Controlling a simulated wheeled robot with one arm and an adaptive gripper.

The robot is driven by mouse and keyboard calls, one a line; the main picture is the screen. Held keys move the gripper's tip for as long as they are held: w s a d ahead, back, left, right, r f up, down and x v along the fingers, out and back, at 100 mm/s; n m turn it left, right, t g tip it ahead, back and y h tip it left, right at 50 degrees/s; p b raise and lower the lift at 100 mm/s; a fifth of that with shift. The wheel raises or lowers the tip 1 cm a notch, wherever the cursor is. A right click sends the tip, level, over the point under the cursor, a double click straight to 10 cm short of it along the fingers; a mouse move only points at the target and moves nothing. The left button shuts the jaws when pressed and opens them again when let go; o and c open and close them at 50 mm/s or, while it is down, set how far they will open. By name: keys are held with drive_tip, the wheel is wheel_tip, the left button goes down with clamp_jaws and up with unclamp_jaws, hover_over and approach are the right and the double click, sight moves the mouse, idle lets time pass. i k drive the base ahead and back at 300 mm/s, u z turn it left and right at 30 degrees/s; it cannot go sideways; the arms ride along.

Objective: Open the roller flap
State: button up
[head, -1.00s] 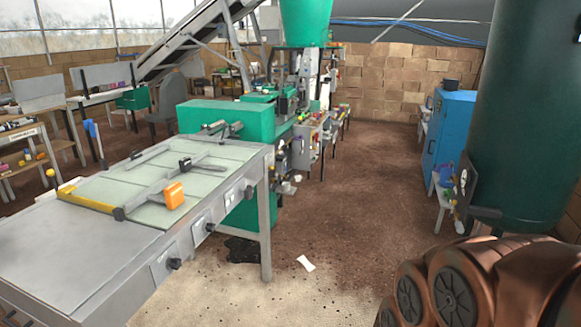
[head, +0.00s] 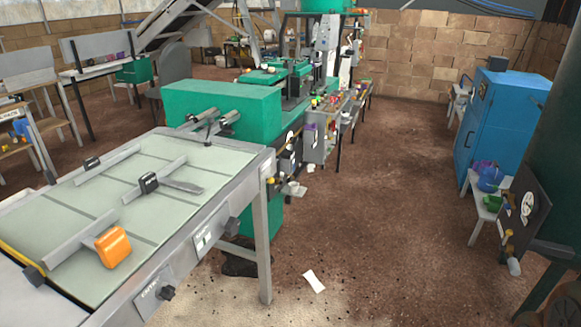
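No part in the head view can be told for certain as the roller flap. A long grey table (head: 62,196) with pale green panels runs along the left. Grey bars lie across it, one with an orange block (head: 113,247) and others with dark blocks (head: 148,183). Dark knobs (head: 167,292) stick out from its front side. A green machine (head: 222,108) stands at the table's far end, with grey rods on top. The labels are too small to read surely. My gripper is not in view.
A brown floor aisle (head: 390,190) lies open right of the table, with a white paper (head: 314,281) on it. A blue cabinet (head: 505,120), a small bench (head: 484,203) and a dark green cylinder (head: 562,190) edge the right side. A brick wall (head: 430,55) closes the back.

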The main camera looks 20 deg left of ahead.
sight(265, 169)
drive_tip(key=u, duration=0.45)
drive_tip(key=i, duration=0.9)
drive_tip(key=u, duration=1.3)
drive_tip(key=i, duration=0.85)
drive_tip(key=u, duration=0.1)
